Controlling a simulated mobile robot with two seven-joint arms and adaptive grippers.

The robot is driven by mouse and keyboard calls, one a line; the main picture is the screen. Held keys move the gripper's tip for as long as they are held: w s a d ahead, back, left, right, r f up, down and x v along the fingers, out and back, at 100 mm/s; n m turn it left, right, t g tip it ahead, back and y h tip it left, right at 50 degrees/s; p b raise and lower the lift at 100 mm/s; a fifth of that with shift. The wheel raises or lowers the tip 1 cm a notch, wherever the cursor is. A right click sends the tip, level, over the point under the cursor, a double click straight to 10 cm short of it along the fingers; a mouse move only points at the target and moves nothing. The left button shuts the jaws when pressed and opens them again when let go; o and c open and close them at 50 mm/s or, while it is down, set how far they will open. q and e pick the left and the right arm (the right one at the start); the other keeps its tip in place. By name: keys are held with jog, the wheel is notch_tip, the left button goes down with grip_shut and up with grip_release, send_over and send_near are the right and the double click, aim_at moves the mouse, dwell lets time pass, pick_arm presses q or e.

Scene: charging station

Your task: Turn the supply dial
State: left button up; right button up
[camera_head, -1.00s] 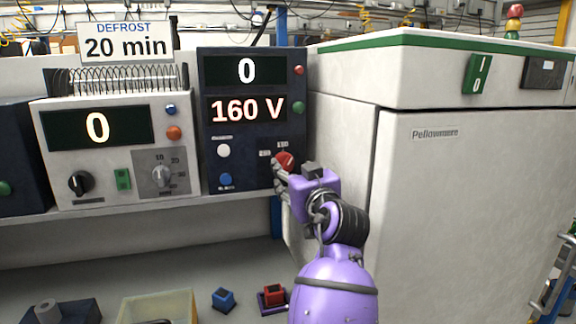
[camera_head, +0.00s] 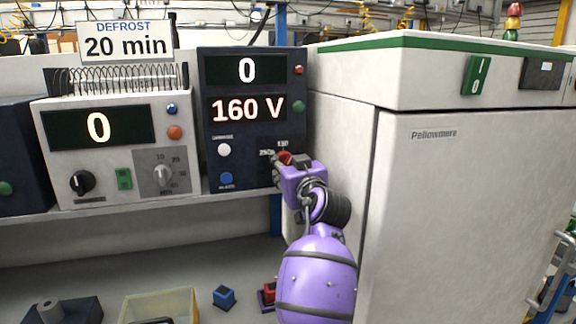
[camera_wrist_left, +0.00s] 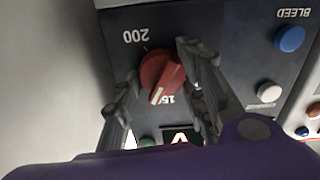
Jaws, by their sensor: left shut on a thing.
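The supply dial (camera_head: 285,157) is a red knob at the lower right of the dark blue supply unit (camera_head: 208,165). In the left wrist view the dial (camera_wrist_left: 160,75) has a white pointer line, angled towards a partly hidden mark at the picture's bottom; a 200 mark shows at upper left. My purple left gripper (camera_head: 279,168) is at the dial, its grey fingers on either side of it and shut on it. The fingers partly hide the dial and its scale. The unit's displays read 0 and 160 V. My right gripper is not in view.
A large white cabinet (camera_head: 455,210) stands close on the right of my arm. A cream unit (camera_head: 110,180) with its own dials is on the left, under a sign reading DEFROST 20 min (camera_head: 126,42). A blue block (camera_head: 224,298) and a yellowish bin (camera_head: 190,300) are below.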

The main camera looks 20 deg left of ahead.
pick_arm(q)
jog(key=m+p, duration=0.1)
jog(key=m, duration=0.1)
jog(key=r+m+p, duration=0.1)
jog(key=shift+m+p, duration=0.3)
jog(key=shift+m, duration=0.1)
jog(key=shift+d+m, duration=0.1)
jog(key=shift+m, duration=0.4)
jog(key=shift+f+m+p, duration=0.25)
jog(key=shift+m+p, duration=0.05)
jog(key=shift+m, duration=0.1)
jog(key=shift+f, duration=0.2)
jog(key=o, duration=1.1)
jog(key=shift+c, duration=0.2)
jog(key=shift+f, duration=0.1)
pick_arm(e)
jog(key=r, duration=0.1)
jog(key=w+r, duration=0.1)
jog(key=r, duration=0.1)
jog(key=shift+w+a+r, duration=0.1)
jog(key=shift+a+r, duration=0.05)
pick_arm(q)
jog(key=v, duration=1.2)
jog(key=shift+d, duration=0.1)
